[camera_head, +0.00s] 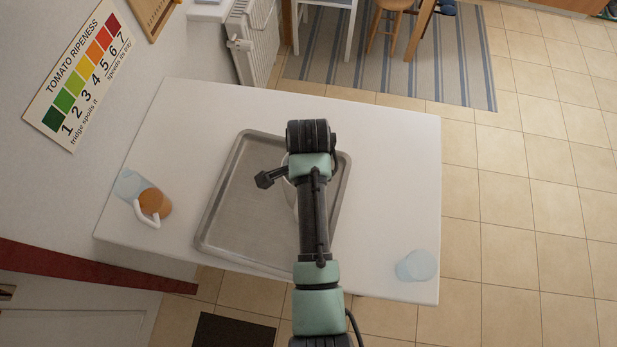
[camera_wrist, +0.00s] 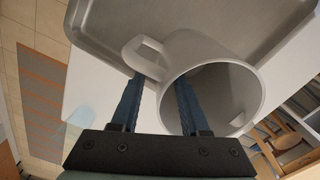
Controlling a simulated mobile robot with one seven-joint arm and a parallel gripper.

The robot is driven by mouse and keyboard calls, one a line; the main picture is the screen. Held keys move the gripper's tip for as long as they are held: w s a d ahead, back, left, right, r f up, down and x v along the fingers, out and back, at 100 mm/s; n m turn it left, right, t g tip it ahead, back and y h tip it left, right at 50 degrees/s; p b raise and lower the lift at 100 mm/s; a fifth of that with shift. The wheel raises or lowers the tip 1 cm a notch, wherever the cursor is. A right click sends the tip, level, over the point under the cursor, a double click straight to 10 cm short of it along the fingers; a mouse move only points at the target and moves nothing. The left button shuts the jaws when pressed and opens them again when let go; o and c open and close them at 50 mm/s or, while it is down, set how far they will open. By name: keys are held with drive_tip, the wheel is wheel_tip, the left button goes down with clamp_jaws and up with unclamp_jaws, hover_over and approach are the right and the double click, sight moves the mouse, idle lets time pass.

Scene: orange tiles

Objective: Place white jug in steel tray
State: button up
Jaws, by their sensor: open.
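The white jug (camera_wrist: 210,60) fills the middle of the wrist view, its round mouth facing the camera and its handle on the left. In the head view my arm hides most of it. The steel tray (camera_head: 225,220) lies on the white table, and its rim also shows behind the jug in the wrist view (camera_wrist: 100,45). My gripper (camera_wrist: 160,84) is open at the jug's handle side, its right finger overlapping the mouth and its left finger near the handle. The jug appears over the tray; whether it rests on it cannot be told.
The table's right side (camera_head: 395,180) is mostly clear. A radiator (camera_head: 252,45) stands beyond.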

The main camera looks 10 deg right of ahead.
wheel_tip(320, 180, up, 8)
drive_tip(key=shift+w+r, duration=0.1)
drive_tip(key=w+r+n+t, duration=0.3)
drive_tip(key=w+r+t, duration=0.2)
drive_tip(key=w+r, duration=0.3)
drive_tip(key=w+a+r+n+t, duration=0.1)
drive_tip(key=w+r+n+t, duration=0.3)
drive_tip(key=r, duration=0.8)
drive_tip(key=w+a+r+n+t, duration=0.15)
drive_tip(key=w+r+t, duration=0.35)
drive_tip(key=r, duration=0.7)
drive_tip(key=s+r+n+t, duration=0.2)
drive_tip(key=s+r+t, duration=0.2)
drive_tip(key=r, duration=0.6)
drive_tip(key=s+r+n+t, duration=0.3)
drive_tip(key=s+r+t, duration=0.2)
drive_tip(key=s+r, duration=0.3)
drive_tip(key=s+a+r+n+t, duration=0.1)
drive_tip(key=s+r+n+t, duration=0.2)
drive_tip(key=r, duration=0.9)
drive_tip(key=s+t, duration=0.1)
drive_tip(key=s, duration=0.2)
drive_tip(key=shift+t, duration=0.3)
drive_tip(key=shift+s, duration=0.1)
